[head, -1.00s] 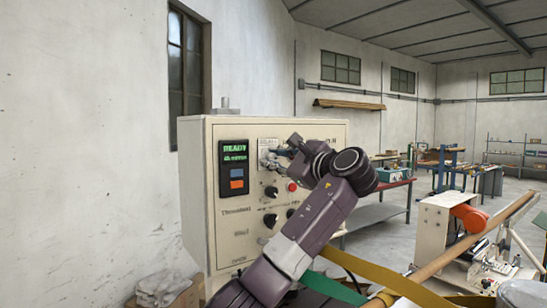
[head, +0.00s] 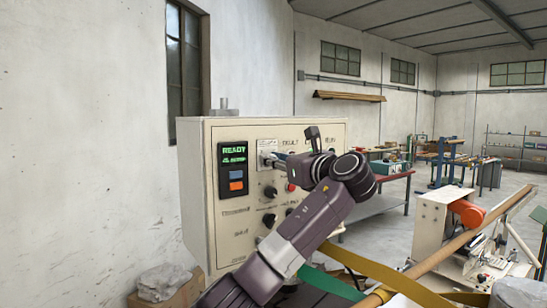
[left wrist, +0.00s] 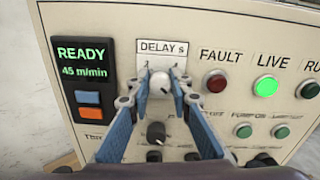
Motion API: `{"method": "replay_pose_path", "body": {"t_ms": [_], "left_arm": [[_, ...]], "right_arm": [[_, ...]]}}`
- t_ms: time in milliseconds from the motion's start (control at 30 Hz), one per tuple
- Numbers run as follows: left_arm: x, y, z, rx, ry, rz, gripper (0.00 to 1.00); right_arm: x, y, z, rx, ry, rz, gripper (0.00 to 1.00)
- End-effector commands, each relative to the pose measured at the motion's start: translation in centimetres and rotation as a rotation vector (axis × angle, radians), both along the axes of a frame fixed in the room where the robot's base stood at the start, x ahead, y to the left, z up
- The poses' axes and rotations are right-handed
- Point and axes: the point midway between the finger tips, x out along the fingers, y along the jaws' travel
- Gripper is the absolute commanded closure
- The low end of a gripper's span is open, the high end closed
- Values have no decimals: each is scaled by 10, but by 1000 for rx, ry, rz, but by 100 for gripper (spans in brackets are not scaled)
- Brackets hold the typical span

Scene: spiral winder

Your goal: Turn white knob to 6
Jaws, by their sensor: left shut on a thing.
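The white knob (left wrist: 160,84) sits on the cream control panel under a plate marked "DELAY s" (left wrist: 163,47). My left gripper (left wrist: 158,88) has its two blue fingers closed around the knob from both sides in the left wrist view. In the head view the left gripper (head: 268,158) reaches the upper part of the control box (head: 195,170). Some dial figures show above the knob, but the one the knob points to is too small to read. My right gripper is not seen.
A black knob (left wrist: 156,132) is just below. Fault and live lamps (left wrist: 265,86) are to the right.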

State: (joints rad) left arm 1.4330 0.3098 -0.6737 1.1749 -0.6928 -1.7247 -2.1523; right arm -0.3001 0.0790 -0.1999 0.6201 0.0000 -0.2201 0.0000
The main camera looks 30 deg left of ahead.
Motion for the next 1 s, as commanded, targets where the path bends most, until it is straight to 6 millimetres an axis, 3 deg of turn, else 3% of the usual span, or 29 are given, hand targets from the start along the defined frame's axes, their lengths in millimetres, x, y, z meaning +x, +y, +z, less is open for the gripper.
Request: {"method": "replay_pose_path", "body": {"t_ms": [533, 567, 700, 1000], "left_arm": [[0, 0, -5, 4, 31, 2, 100], [0, 0, -5, 4, 31, 2, 79], [0, 0, -3, 5, 28, 1, 63], [0, -1, -1, 7, 24, 0, 63]], "right_arm": [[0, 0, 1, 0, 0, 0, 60], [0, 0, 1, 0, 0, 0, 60], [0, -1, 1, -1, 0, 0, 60], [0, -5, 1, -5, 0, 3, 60]]}}
